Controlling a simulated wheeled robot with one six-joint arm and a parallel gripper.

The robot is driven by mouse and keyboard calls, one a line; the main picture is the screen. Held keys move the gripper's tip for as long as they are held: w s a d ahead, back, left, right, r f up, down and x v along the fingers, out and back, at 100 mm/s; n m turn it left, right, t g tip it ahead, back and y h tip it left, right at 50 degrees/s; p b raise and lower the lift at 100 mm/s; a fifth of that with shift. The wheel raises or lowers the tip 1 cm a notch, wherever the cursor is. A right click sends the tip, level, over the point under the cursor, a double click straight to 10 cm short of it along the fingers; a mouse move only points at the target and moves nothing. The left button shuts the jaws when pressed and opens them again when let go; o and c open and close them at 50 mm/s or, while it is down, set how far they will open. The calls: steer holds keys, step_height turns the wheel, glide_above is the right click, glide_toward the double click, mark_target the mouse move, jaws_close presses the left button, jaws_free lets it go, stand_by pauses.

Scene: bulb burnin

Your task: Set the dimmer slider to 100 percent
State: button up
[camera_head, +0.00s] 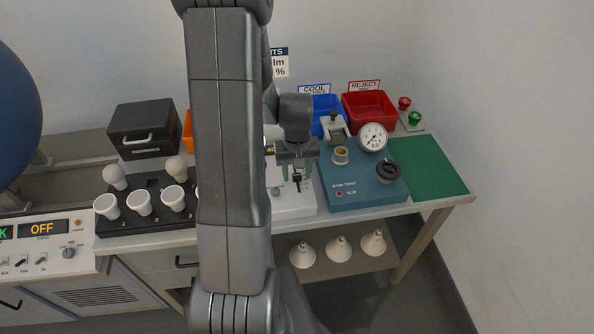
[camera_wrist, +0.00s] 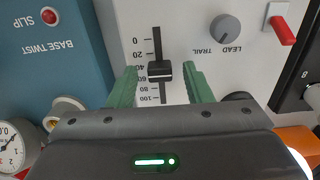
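The dimmer slider (camera_wrist: 160,70) is a dark block on a vertical black slot in a white panel (camera_wrist: 190,18). Beside it a printed scale runs from 0 at the top to 100 at the bottom in the wrist view. The block stands around the 40 to 60 marks; the exact value is hard to read. My gripper (camera_wrist: 162,86) is open, with one green finger on each side of the block and visible gaps between. In the head view my gripper (camera_head: 297,176) is over the white panel (camera_head: 300,207), and my arm hides part of it.
A blue base twist unit (camera_wrist: 58,55) adjoins the panel. A lead trail knob (camera_wrist: 224,28) and a red switch (camera_wrist: 282,30) are on the panel's other side. Blue and red bins (camera_head: 368,106) stand behind. A green mat (camera_head: 428,165) lies clear at the right.

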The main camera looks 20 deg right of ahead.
jaws_close()
steer(key=w, duration=0.2)
steer(key=w+d, duration=0.1)
steer(key=w, duration=0.1)
steer(key=shift+w+d+b, duration=0.1)
steer(key=shift+w+b, duration=0.25)
steer(key=shift+w, duration=0.05)
steer(key=shift+w+r, duration=0.1)
steer(key=shift+w, duration=0.05)
steer(key=shift+o, duration=0.3)
jaws_free()
steer(key=shift+w, duration=0.1)
step_height(320, 180, up, 14)
steer(key=shift+b, duration=0.35)
steer(key=shift+f, duration=0.3)
